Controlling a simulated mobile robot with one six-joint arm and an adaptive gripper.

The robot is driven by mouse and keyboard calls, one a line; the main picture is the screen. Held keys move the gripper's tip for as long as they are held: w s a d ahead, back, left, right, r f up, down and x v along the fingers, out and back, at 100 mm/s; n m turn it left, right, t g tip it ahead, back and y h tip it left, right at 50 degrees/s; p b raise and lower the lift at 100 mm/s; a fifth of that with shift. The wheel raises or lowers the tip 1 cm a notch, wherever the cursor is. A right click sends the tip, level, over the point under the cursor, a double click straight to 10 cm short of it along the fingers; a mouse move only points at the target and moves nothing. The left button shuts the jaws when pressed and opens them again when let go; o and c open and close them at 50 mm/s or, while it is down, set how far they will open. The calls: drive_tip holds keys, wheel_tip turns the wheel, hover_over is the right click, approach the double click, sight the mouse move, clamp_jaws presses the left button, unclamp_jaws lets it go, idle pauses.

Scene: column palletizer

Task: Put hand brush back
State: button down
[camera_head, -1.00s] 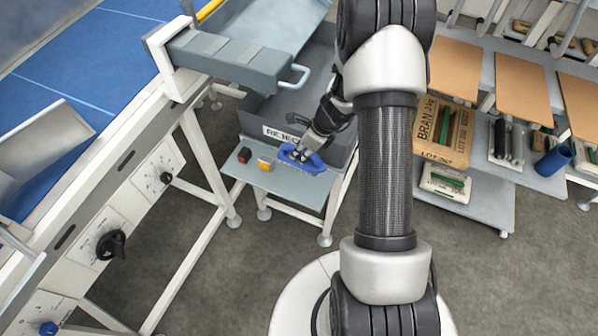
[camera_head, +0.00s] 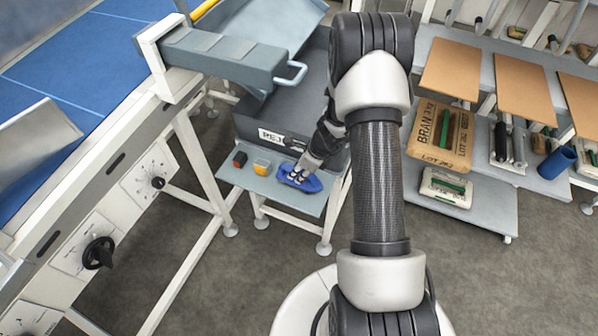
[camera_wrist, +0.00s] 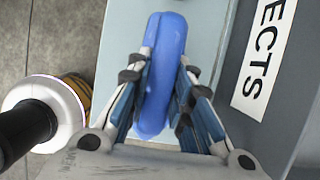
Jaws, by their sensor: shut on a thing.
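The blue hand brush (camera_head: 301,180) is at the right part of a small grey shelf (camera_head: 254,183) in front of the rejects bin. In the wrist view the brush (camera_wrist: 160,75) is a long blue body running between my fingers. My gripper (camera_head: 297,175) is shut on it from above, with one finger on each side; the gripper also shows in the wrist view (camera_wrist: 158,90). I cannot tell whether the brush touches the shelf. Its bristles are hidden.
A red and black item (camera_head: 239,159) and a yellow item (camera_head: 262,166) stand on the shelf left of the brush. The grey rejects bin (camera_head: 262,122) rises right behind. A conveyor frame (camera_head: 165,110) is at left, racks with sacks (camera_head: 440,132) at right.

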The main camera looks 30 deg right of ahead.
drive_tip(key=c, duration=1.4)
unclamp_jaws()
drive_tip(key=shift+c, duration=0.2)
drive_tip(key=shift+r+p, duration=0.35)
drive_tip(key=shift+r, duration=0.05)
drive_tip(key=p+v, duration=0.4)
drive_tip(key=v, duration=0.7)
drive_tip(key=shift+s+r, duration=0.15)
drive_tip(key=shift+r, duration=0.05)
drive_tip(key=shift+d, duration=0.1)
